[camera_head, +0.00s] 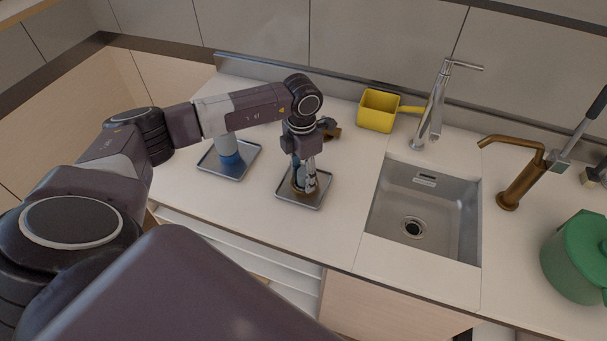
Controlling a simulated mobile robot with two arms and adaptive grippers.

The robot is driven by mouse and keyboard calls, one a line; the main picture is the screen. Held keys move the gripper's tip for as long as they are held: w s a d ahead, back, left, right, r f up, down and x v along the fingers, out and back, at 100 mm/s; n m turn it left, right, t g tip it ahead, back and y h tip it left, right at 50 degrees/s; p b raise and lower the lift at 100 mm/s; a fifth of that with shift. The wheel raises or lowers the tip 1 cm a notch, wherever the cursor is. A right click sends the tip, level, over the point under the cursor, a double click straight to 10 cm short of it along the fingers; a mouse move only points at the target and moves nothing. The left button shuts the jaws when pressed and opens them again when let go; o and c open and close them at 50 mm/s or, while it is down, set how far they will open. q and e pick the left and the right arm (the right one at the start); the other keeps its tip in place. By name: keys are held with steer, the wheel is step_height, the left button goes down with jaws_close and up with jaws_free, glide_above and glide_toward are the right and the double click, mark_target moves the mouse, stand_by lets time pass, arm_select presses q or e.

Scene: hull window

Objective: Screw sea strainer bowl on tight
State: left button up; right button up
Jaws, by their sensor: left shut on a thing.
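My left gripper (306,183) points down over a small metal tray (318,202) on the counter. It is shut on an upright, partly hidden thing with a brownish base, which looks like the strainer bowl (296,189). The fingers cover most of it, so I cannot tell how its thread or rim sits. A second tray (236,171) to the left holds an upright pale and blue cylinder (228,150), partly behind my left arm. My right gripper is not in view.
A steel sink (456,221) with a chrome tap (432,108) lies to the right. A yellow scoop (378,111) stands behind. A bronze spout (515,185) and a green pot (577,257) are farther right. The counter between tray and sink is clear.

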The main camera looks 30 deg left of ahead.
arm_select(q)
steer(key=shift+a+m, duration=0.1)
steer(key=shift+m, duration=0.7)
steer(key=o, duration=0.8)
steer(key=shift+m, duration=0.5)
steer(key=o, duration=0.6)
steer(key=shift+o, duration=0.6)
steer(key=shift+o, duration=1.3)
steer(key=shift+o, duration=0.5)
steer(key=o, duration=0.3)
steer(key=shift+o, duration=0.8)
